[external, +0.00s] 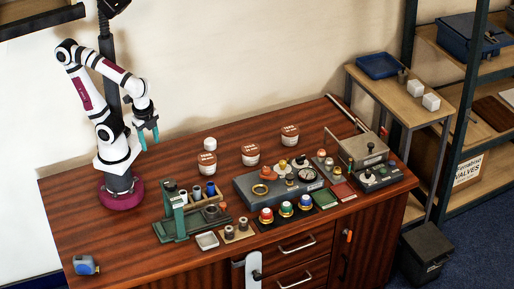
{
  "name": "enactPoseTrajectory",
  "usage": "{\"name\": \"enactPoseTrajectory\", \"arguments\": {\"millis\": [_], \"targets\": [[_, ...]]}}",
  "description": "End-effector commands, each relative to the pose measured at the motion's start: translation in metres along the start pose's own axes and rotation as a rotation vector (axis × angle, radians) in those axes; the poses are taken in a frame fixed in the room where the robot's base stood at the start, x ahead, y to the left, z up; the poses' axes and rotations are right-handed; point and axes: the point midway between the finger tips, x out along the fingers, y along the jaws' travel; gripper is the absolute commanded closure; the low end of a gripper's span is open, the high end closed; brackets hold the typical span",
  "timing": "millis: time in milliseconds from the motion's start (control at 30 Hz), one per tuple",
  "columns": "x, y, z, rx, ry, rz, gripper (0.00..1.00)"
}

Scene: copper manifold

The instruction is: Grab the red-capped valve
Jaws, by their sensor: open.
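The red-capped valve (266,215) stands upright on the dark strip at the front edge of the wooden bench. My gripper (149,141) is open and empty, with teal fingers pointing down. It hangs above the back left of the bench, well to the left of and behind the red-capped valve. Nothing hides the valve's cap.
A green press-like fixture (178,222) stands between my gripper and the valves. A grey manifold block (245,198) with fittings and a gauge lies just behind them. Brown-topped tubs (207,163) stand at the back. A tape measure (86,265) lies front left. The bench's left side is mostly clear.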

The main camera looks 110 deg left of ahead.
Motion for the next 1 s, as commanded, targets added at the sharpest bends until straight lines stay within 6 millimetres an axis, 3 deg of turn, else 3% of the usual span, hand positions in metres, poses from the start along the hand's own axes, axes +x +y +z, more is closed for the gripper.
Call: {"name": "enactPoseTrajectory", "arguments": {"millis": [300, 500, 767, 867, 967, 1000], "targets": [[0.0, 0.0, 0.0, 0.0, 0.0, 0.0, 0.5], [0.0, 0.0, 0.0, 0.0, 0.0, 0.0, 0.17], [0.0, -0.001, 0.001, 0.002, -0.005, -0.004, 0.17], [0.005, -0.029, 0.01, 0.055, -0.111, -0.099, 0.17], [0.005, -0.101, 0.021, 0.234, -0.354, -0.35, 0.17], [-0.001, -0.136, 0.015, 0.346, -0.455, -0.477, 0.17]]}}
